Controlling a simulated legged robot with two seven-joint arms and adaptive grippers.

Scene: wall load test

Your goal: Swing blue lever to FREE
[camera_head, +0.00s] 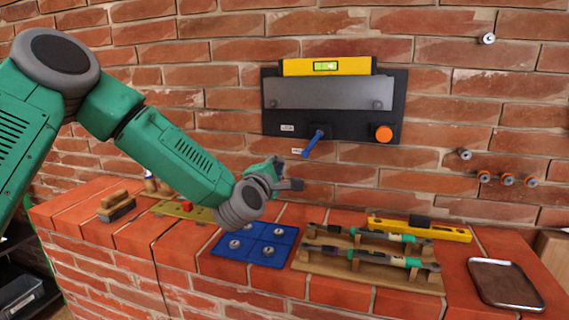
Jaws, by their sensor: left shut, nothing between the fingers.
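The blue lever (313,143) hangs from the lower middle of a dark panel (335,118) on the brick wall. It is tilted, with its free end pointing down and left. Two small labels sit beside it, one on the panel to its left and one on the wall below; their text is too small to read surely. My left gripper (293,184) is shut and empty, a little below and left of the lever's free end, apart from it in the picture. My right gripper is not in view.
An orange knob (383,133) is on the panel's right, and a yellow level (326,66) on its top. On the brick ledge are a blue tray (283,234), a wooden rack (326,265) with tools, another yellow level (452,232) and a metal tray (505,284).

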